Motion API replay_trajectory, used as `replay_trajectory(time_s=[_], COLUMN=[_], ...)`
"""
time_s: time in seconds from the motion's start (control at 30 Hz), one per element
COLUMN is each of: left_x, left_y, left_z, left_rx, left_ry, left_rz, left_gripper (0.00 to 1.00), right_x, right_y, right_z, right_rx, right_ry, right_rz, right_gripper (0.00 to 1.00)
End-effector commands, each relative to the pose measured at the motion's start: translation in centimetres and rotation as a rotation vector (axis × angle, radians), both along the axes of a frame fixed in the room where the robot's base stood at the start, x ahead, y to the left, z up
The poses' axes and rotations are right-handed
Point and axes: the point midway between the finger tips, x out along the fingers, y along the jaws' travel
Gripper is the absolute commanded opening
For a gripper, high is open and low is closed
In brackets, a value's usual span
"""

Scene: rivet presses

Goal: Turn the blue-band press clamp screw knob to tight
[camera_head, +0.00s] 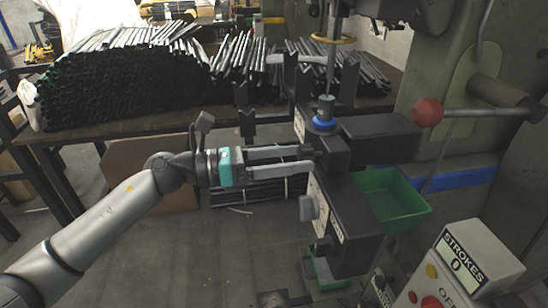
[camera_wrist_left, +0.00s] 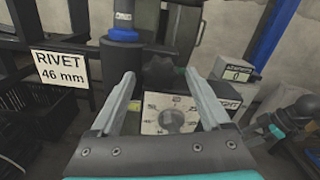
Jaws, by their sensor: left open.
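The blue-band press (camera_head: 358,140) stands right of centre in the head view, with a blue ring (camera_head: 323,123) on its upright post and a blue band (camera_head: 462,179) on its column. A dark lobed knob (camera_wrist_left: 162,74), seemingly the clamp screw knob, shows between my left fingers in the wrist view, above a white dial plate (camera_wrist_left: 160,121). A label ending in "IGHT" is partly hidden by the right finger. My left gripper (camera_head: 312,157) is open, its fingers pointing at the press front beside the knob. I cannot tell whether they touch it.
A green bin (camera_head: 392,200) hangs right of the press head. A red-ball lever (camera_head: 427,112) sticks out above it. A strokes counter box (camera_head: 468,258) is at lower right. Dark rods (camera_head: 125,85) are stacked on the table behind. A RIVET 46 mm sign (camera_wrist_left: 60,68) stands left.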

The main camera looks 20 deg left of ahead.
Motion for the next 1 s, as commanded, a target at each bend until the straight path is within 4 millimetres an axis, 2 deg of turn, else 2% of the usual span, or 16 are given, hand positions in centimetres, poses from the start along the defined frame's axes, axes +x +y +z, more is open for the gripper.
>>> replay_trajectory(time_s=[0.17,0.37,0.57,1.0], left_x=[-0.1,-1.2,-3.0,-7.1], left_y=[0.2,1.7,4.3,10.6], left_z=[0.0,-0.1,-0.1,0.1], left_rx=[-0.001,0.000,0.000,-0.001], left_ry=[0.001,0.004,0.005,0.002], left_rz=[0.000,0.001,0.001,0.003], left_gripper=[0.81,0.81,0.81,0.81], right_x=[0.0,0.0,0.0,0.1], right_y=[0.0,0.0,0.0,0.1], right_z=[0.0,-0.3,-1.0,-4.3], right_rx=[0.000,0.000,-0.003,-0.007], right_ry=[-0.001,0.003,0.019,0.064], right_rz=[0.000,0.000,0.001,0.003], right_gripper=[0.59,0.59,0.59,0.59])
